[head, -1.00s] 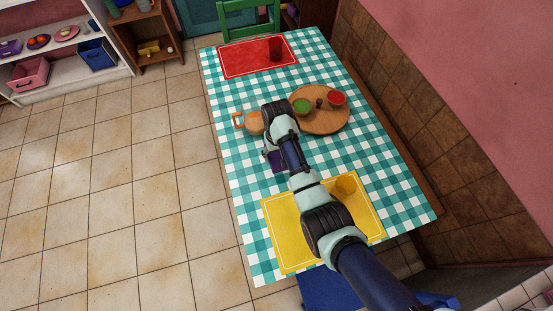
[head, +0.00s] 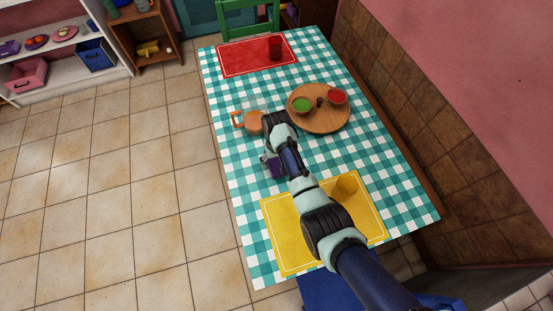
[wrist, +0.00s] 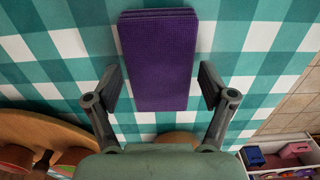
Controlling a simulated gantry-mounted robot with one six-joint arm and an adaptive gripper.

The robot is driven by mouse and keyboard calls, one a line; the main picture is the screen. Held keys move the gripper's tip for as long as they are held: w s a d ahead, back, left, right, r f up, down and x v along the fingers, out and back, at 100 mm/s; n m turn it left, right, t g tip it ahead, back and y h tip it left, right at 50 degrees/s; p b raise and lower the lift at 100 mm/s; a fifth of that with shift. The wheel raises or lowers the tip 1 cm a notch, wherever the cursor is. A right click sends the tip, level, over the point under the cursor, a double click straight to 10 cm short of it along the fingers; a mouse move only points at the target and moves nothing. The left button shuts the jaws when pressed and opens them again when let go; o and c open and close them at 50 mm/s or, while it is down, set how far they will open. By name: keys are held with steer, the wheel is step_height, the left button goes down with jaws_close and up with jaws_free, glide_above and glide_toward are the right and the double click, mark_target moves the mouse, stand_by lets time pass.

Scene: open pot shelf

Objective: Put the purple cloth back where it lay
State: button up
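The purple cloth (wrist: 158,60) is a folded, flat, oblong stack. In the wrist view it lies between the fingers of my gripper (wrist: 162,84), which are open with a narrow gap on each side. It appears to rest on the checked tablecloth. In the head view, part of the purple cloth (head: 277,169) shows beside my gripper (head: 269,160), left of the arm and above the yellow placemat. My arm hides the rest of it there.
A yellow placemat (head: 285,250) with a yellow cup (head: 345,188) is nearer. A red placemat (head: 235,60) with a red cup (head: 275,47) lies far off.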

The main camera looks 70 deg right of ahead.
mark_target(276, 161)
steer(key=shift+o, duration=0.2)
steer(key=shift+r, duration=0.1)
step_height(276, 161, up, 12)
steer(key=p, duration=0.3)
steer(key=shift+p, duration=0.4)
steer(key=shift+r, duration=0.1)
steer(key=w+a+r+n+t+h, duration=0.1)
steer(key=w+a+r+n+t, duration=0.15)
steer(key=w+a+r, duration=0.4)
steer(key=w+a+r+n+t+h, duration=0.1)
steer(key=w+a+n+t, duration=0.15)
steer(key=a, duration=0.75)
steer(key=w+a+r+n+t, duration=0.25)
steer(key=w+a+r, duration=0.2)
steer(key=a, duration=0.45)
steer(key=s+a+r+n+t+y, duration=0.1)
steer(key=s+a+r+t, duration=0.1)
steer(key=a+r, duration=0.3)
steer(key=s+a+r+n+t+y, duration=0.1)
steer(key=s+a+r+t, duration=0.1)
steer(key=a+r, duration=0.3)
steer(key=a+t, duration=0.1)
steer(key=a, duration=0.3)
steer(key=shift+s+a+r+n, duration=0.3)
steer(key=shift+s+r+n, duration=0.05)
steer(key=shift+r, duration=0.05)
